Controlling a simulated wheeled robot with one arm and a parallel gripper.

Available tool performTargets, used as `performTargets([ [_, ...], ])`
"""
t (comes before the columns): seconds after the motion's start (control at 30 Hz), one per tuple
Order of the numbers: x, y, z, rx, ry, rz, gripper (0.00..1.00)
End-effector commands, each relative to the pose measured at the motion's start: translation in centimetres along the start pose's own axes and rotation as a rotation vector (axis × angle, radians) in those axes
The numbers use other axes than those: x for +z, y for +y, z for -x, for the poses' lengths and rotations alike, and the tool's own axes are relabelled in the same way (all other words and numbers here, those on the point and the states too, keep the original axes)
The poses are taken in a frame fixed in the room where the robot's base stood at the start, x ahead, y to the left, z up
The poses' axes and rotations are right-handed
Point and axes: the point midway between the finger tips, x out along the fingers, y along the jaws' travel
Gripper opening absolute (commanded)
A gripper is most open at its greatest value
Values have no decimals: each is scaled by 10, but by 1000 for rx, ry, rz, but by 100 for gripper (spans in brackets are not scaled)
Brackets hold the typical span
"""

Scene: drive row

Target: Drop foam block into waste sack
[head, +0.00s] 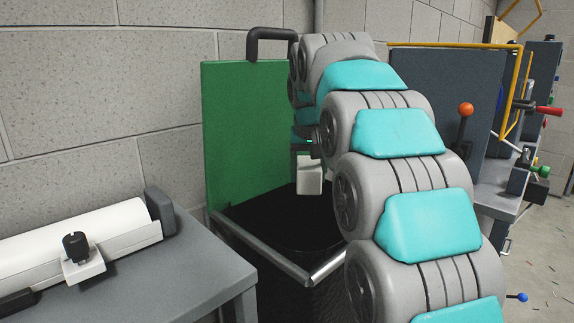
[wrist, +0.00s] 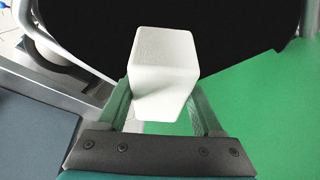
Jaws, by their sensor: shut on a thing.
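The foam block (wrist: 162,65) is a pale white block. My gripper (wrist: 160,110) is shut on it, with one finger on each side in the wrist view. In the head view the block (head: 310,175) hangs below my gripper (head: 309,158), over the opening of the waste sack. The waste sack (head: 312,218) is black and hangs open inside a grey metal frame; its inside is dark. In the wrist view the black opening (wrist: 235,50) lies behind and below the block. My arm hides the sack's right side in the head view.
A raised green lid (head: 245,130) with a dark handle (head: 268,35) stands behind the sack. A grey table (head: 190,270) with a white roll (head: 80,235) stands at the left. Dark machinery with an orange-knobbed lever (head: 465,110) stands at the right, beyond my arm.

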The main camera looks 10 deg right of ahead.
Motion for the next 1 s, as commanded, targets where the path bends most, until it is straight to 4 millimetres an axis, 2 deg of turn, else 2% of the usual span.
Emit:
performTargets([
  [0.27,4,0,-8,0,-1,0,15],
  [0.7,22,0,-52,0,-1,1,15],
  [1.0,23,0,-55,0,0,0,15],
])
